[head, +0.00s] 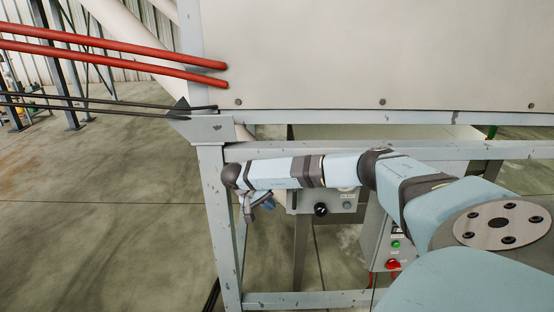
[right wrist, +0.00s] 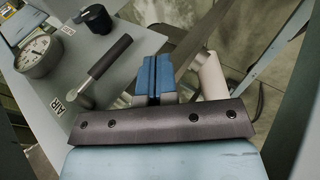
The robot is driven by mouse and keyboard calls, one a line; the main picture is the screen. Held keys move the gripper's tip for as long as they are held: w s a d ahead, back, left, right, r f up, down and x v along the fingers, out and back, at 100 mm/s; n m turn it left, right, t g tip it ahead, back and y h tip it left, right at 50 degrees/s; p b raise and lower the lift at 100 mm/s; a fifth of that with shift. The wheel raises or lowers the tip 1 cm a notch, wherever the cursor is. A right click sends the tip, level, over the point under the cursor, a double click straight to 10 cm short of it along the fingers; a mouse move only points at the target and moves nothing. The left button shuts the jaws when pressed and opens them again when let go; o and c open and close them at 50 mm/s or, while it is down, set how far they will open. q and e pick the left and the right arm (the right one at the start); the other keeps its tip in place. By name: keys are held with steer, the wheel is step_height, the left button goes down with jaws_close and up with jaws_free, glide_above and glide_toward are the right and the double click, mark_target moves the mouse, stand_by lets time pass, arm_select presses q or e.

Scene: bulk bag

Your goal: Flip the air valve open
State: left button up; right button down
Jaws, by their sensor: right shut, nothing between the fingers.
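The air valve shows in the right wrist view as a black-gripped lever (right wrist: 108,58) on a metal stem. It slants up and right from a silver pivot on a grey panel (right wrist: 60,78), beside a label reading AIR. My right gripper (right wrist: 155,62) has its blue fingers together and empty. In that view it is just right of the lever, with a visible gap between them. In the head view the right gripper (head: 266,203) hangs below my wrist, left of the grey panel box (head: 334,203). My left gripper is not in view.
A round gauge (right wrist: 38,52) and a black knob (right wrist: 97,18) are on the panel near the lever. A pale pipe (right wrist: 211,75) is right of the gripper. A control box (head: 381,236) stands lower right. The steel frame post (head: 222,225) is close left of the gripper.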

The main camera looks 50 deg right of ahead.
arm_select(q)
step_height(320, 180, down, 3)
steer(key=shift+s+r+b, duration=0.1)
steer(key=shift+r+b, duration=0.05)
steer(key=shift+b, duration=0.75)
arm_select(e)
steer(key=w+a, duration=0.5)
steer(key=a, duration=0.2)
steer(key=shift+w+d+f, duration=0.1)
